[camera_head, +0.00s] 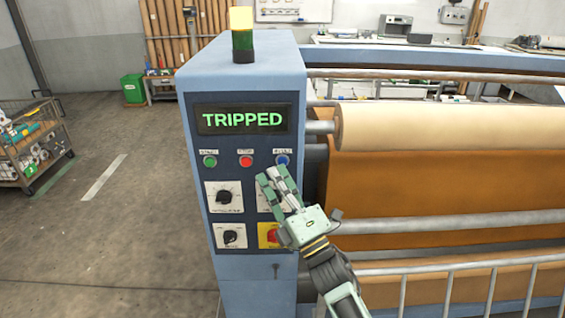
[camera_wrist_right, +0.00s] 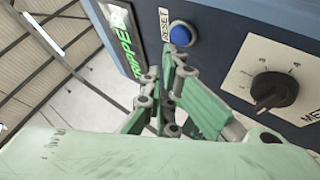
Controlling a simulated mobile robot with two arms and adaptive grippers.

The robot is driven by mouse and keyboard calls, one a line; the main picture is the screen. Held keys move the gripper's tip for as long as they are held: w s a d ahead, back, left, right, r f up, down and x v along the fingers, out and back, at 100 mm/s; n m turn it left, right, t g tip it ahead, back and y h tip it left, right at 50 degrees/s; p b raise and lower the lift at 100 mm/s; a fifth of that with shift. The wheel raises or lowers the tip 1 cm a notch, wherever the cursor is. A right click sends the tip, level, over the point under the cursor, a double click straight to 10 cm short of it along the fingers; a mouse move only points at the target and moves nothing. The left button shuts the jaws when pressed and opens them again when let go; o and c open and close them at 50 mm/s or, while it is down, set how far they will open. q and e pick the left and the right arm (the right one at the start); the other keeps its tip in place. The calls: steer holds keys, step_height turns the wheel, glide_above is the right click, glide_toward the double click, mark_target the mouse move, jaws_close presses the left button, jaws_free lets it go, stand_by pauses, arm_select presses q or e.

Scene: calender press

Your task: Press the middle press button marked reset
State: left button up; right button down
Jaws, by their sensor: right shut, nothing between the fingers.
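The blue control cabinet (camera_head: 200,100) carries a row of three buttons: green (camera_head: 210,161) on the left, red (camera_head: 246,161) in the middle and blue (camera_head: 282,160) on the right. In the right wrist view the blue button (camera_wrist_right: 181,34) has a RESET label (camera_wrist_right: 164,24) beside it. My right gripper (camera_head: 269,177) is shut and empty, its fingertips just below the blue button. In the wrist view its fingertips (camera_wrist_right: 174,58) point at that button, close to it; I cannot tell whether they touch. My left gripper is not in view.
A display (camera_head: 243,119) above the buttons reads TRIPPED. Rotary knobs (camera_head: 224,196) and a red-and-yellow switch (camera_head: 271,235) lie below them. To the right are press rollers (camera_head: 430,125) and a metal railing (camera_head: 450,270). The floor at left is clear up to a cart (camera_head: 35,140).

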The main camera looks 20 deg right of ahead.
stand_by(0.8)
steer(key=shift+w+d, duration=0.1)
steer(key=shift+w, duration=0.3)
steer(key=shift+w+d+b, duration=0.1)
steer(key=shift+w+b, duration=0.25)
steer(key=shift+b, duration=0.2)
steer(key=shift+s, duration=0.2)
stand_by(0.5)
steer(key=shift+s+a, duration=0.2)
steer(key=shift+s, duration=0.4)
steer(key=shift+s+a+p, duration=0.25)
steer(key=shift+s, duration=0.55)
steer(key=shift+s+a+p, duration=0.2)
steer(key=shift+s, duration=0.6)
steer(key=shift+s+a+p, duration=0.25)
steer(key=shift+s, duration=0.55)
